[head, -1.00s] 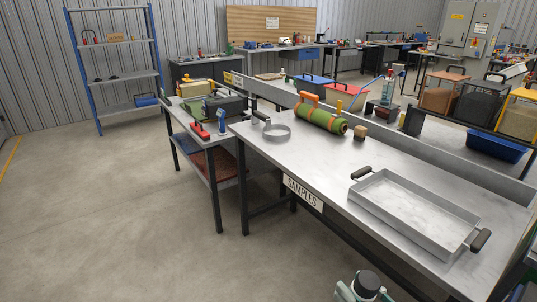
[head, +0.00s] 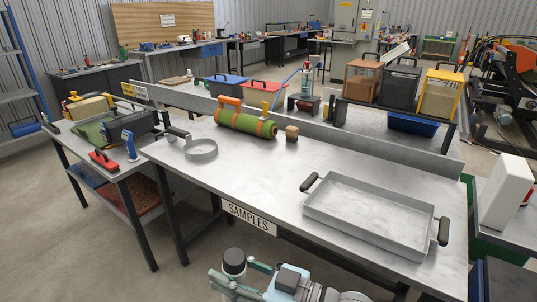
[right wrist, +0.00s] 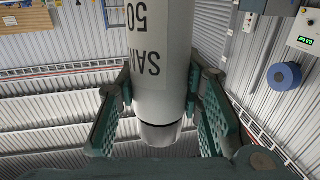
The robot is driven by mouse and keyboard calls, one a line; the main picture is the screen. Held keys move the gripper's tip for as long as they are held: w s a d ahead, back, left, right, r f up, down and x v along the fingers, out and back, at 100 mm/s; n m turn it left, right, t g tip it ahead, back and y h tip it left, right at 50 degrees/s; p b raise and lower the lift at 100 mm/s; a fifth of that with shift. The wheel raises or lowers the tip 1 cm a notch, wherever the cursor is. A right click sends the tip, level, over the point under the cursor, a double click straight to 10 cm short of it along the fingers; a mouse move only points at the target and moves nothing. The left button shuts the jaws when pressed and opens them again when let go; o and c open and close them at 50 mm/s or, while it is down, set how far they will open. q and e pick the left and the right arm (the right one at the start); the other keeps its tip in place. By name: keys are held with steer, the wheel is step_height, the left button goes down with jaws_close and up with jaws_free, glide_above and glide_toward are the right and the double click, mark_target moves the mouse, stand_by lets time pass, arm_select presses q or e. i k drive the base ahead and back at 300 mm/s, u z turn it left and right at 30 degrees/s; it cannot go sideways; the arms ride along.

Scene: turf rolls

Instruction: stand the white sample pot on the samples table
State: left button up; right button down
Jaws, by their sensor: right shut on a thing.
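The samples table (head: 262,182) is a grey metal table with a SAMPLES sign (head: 249,218) on its front edge. My right gripper (head: 236,275) is at the bottom of the head view, in front of the table's near edge. In the right wrist view the pot (right wrist: 160,75) is a white cylinder with partly cut-off black lettering, between the green fingers (right wrist: 160,100). The pot's far end is out of that view. My left gripper is not in view.
The middle and the front left of the tabletop are clear.

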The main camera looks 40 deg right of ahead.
mark_target(264, 180)
steer(key=i, duration=2.35)
steer(key=z, duration=1.25)
